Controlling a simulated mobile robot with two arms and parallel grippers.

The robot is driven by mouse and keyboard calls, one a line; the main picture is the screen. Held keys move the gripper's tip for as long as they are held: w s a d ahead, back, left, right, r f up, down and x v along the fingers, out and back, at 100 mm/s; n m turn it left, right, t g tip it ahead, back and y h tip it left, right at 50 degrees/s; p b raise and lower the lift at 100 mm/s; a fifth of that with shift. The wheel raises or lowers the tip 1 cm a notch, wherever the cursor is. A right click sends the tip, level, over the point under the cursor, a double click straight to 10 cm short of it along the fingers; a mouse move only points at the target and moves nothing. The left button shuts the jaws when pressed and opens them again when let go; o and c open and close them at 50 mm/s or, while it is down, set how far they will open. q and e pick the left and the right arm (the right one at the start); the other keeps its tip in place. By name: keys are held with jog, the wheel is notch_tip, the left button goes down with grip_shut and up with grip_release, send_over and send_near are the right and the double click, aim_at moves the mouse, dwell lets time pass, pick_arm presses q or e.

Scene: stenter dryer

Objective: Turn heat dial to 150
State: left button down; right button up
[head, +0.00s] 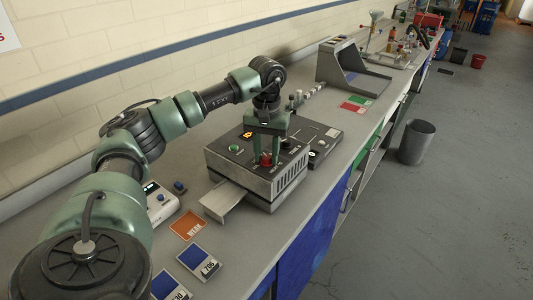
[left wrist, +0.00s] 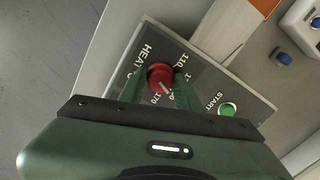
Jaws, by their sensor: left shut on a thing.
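The stenter dryer (head: 290,190) is a grey box with a dark top panel on the bench. Its red heat dial (head: 265,160) sits near the front of the panel, and it also shows in the left wrist view (left wrist: 159,75). My left gripper (head: 265,157) points down with one finger on each side of the dial, shut on it. In the left wrist view, "HEAT" and numbers such as 110 and 170 are printed around the dial. A pale pointer line on it aims at the lower right; the exact number is partly hidden by the fingers. My right gripper is out of view.
A green START button (left wrist: 228,109) is beside the dial. A metal tray (head: 222,200) sticks out of the dryer. An orange card (head: 188,225), blue sample cards (head: 197,262) and a small white device (head: 160,203) lie to the left. A dark control box (head: 325,145) stands just behind.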

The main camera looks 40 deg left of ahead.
aim_at(267, 156)
pick_arm(q)
jog(key=c, duration=1)
grip_release()
notch_tip(267, 156, up, 8)
jog(key=shift+f+b, duration=0.1)
jog(key=shift+b, duration=0.7)
